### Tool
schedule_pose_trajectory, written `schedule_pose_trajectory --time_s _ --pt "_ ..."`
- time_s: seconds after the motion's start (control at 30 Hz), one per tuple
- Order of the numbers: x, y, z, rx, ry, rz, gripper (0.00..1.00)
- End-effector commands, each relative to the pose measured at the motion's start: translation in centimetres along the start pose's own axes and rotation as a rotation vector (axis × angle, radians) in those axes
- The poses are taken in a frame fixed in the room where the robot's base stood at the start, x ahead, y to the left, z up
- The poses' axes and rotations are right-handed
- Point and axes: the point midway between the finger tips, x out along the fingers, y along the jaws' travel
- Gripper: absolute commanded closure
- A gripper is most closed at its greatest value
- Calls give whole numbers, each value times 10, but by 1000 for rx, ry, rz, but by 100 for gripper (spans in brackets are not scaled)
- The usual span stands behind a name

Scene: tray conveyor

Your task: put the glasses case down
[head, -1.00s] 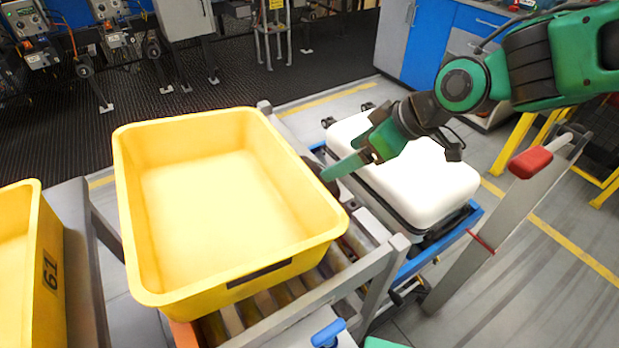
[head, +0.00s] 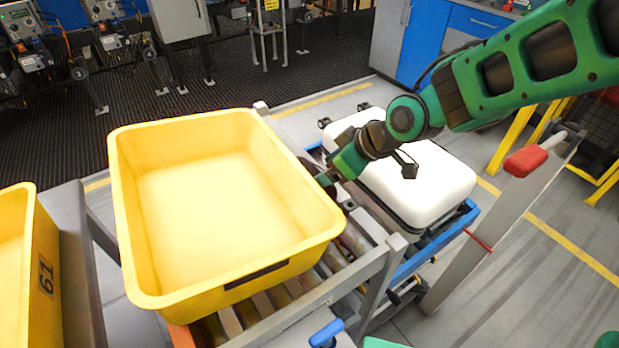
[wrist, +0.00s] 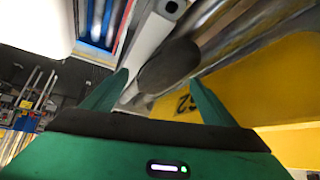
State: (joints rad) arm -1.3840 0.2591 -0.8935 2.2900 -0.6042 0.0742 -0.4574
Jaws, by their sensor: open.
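The glasses case (wrist: 170,66) is a dark, rounded, elongated shape in the wrist view. It lies between and just beyond my two fingertips, near the rollers and a grey rail. My gripper (wrist: 158,82) is open, with a gap visible between the case and each finger. In the head view my gripper (head: 329,179) is low in the gap between the yellow tray's right rim and the white suitcase. There the case is mostly hidden behind the tray rim and my fingers, so its exact resting place is hard to tell.
The empty yellow tray (head: 143,285) sits on the roller conveyor (head: 375,222) right beside my gripper. A white suitcase (head: 440,182) lies on a blue frame to the right. A second yellow tray (head: 47,310) stands at the left edge. A post with a red pad (head: 525,160) stands further right.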

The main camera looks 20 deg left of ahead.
Motion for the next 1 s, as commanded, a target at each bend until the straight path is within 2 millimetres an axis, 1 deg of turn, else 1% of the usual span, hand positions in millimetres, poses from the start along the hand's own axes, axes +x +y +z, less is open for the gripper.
schedule_pose_trajectory --time_s 0.1,0.3,0.6,0.63,0.67,0.7,0.77,0.8,0.83,0.93,0.97,1.0 --pt "13 -1 2 -2 -3 1 20" --pt "26 0 1 0 -1 2 20" --pt "28 0 1 0 1 1 20" --pt "28 0 0 0 1 1 25" --pt "28 0 1 0 1 1 32" --pt "28 -1 1 0 1 1 42" --pt "28 -1 0 0 1 1 56" --pt "28 -1 0 0 1 1 66" --pt "28 -1 0 0 0 1 73" --pt "28 -1 1 -1 0 0 74" --pt "28 -1 0 -1 0 0 78" --pt "28 -1 0 -1 0 0 78"
